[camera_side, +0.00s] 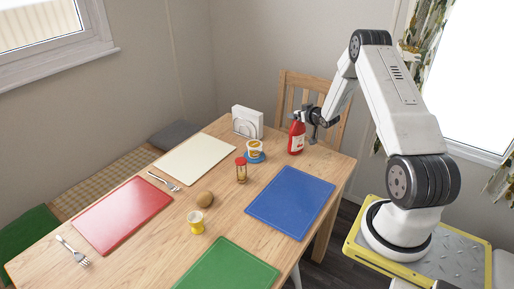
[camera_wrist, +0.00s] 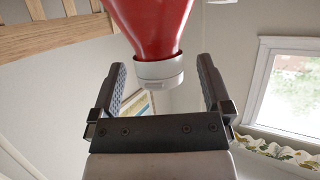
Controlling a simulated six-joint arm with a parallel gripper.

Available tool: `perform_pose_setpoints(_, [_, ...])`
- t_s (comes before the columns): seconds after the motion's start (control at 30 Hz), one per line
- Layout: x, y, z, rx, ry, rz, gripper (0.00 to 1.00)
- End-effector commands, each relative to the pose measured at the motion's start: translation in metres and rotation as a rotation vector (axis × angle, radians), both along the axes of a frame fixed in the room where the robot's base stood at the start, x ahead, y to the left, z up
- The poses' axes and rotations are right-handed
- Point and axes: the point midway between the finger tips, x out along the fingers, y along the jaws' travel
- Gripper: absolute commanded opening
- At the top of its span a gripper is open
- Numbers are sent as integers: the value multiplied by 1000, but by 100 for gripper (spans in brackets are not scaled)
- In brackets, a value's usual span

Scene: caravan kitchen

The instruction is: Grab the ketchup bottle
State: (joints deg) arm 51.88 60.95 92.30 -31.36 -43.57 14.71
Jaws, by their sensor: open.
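The ketchup bottle (camera_side: 296,139) is red with a white label and stands upright near the far right edge of the wooden table (camera_side: 262,162). My gripper (camera_side: 310,117) is at the height of the bottle's top, just to its right in the side view. In the wrist view the red bottle (camera_wrist: 152,22) appears upside down, its white cap (camera_wrist: 159,70) between my two open fingers (camera_wrist: 162,66). A gap shows on each side of the cap. The bottle's lower part is out of the wrist view.
A small tub on a blue saucer (camera_side: 256,158) and a white napkin holder (camera_side: 247,122) stand left of the bottle. A blue mat (camera_side: 290,201) lies in front. A wooden chair (camera_side: 309,88) is behind. A shaker (camera_side: 241,170) stands mid-table.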

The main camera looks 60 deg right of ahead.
Motion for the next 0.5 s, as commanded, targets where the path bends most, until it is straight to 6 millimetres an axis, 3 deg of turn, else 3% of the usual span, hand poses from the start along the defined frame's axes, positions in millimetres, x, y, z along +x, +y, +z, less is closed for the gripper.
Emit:
perform_pose_setpoints(0.2, [13, -7, -7, 0, 2, 1, 99])
perform_pose_setpoints(0.5, [17, -9, -8, 0, 2, 0, 99])
